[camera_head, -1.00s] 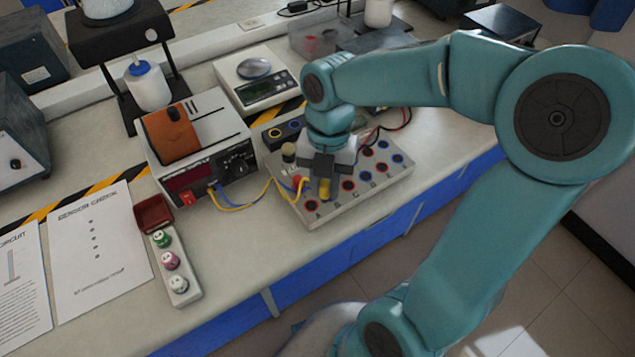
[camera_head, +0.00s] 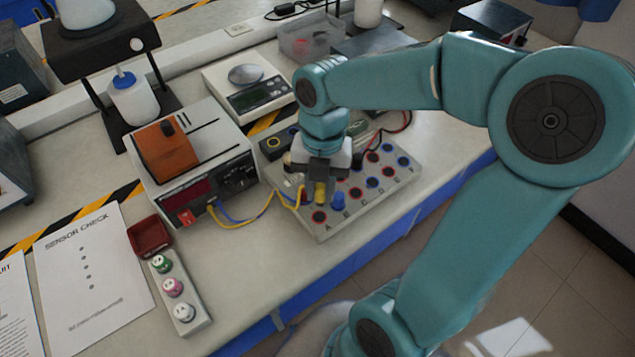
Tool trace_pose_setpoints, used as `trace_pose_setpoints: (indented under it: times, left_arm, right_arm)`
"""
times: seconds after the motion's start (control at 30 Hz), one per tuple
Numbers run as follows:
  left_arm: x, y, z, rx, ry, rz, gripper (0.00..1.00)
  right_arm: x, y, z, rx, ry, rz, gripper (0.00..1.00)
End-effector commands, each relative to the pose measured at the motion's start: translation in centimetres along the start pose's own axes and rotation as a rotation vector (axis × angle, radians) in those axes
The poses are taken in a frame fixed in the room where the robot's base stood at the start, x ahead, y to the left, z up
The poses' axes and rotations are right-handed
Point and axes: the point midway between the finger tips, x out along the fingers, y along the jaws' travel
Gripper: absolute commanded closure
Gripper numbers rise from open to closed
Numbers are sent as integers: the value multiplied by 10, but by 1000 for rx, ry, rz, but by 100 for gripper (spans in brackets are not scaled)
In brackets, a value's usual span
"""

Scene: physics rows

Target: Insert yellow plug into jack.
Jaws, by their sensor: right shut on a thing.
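The jack board (camera_head: 325,231) is a grey panel with rows of red- and blue-ringed jacks, near the front edge of the bench. My right gripper (camera_head: 320,184) points down over its left part and is shut on the yellow plug (camera_head: 320,194). A yellow cable (camera_head: 262,212) runs from the power supply towards the plug. A blue plug (camera_head: 338,201) stands just right of the yellow one. A red-ringed jack (camera_head: 319,217) shows in front of the yellow plug. The plug's tip is hidden, so I cannot tell whether it is in a jack. My left gripper is out of view.
The power supply (camera_head: 190,187) with an orange block on top stands left of the board. A scale (camera_head: 250,92) and a clear bin (camera_head: 307,42) are behind. A strip with coloured knobs (camera_head: 190,325) lies front left. Bench between strip and board is clear.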

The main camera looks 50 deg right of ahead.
Motion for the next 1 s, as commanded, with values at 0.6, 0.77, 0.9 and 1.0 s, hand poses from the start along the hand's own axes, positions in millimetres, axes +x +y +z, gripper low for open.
trace_pose_setpoints:
  times: [0.6, 0.77, 0.9, 1.0]
  left_arm:
    - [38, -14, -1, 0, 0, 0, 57]
    - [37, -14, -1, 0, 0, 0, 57]
    - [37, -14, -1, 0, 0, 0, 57]
    - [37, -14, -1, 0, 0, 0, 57]
  right_arm:
    - [47, 4, 9, 0, 0, 0, 100]
    - [46, 4, 9, 0, 0, 0, 100]
    - [46, 4, 9, 0, 0, 0, 100]
    - [46, 4, 9, 0, 0, 0, 100]
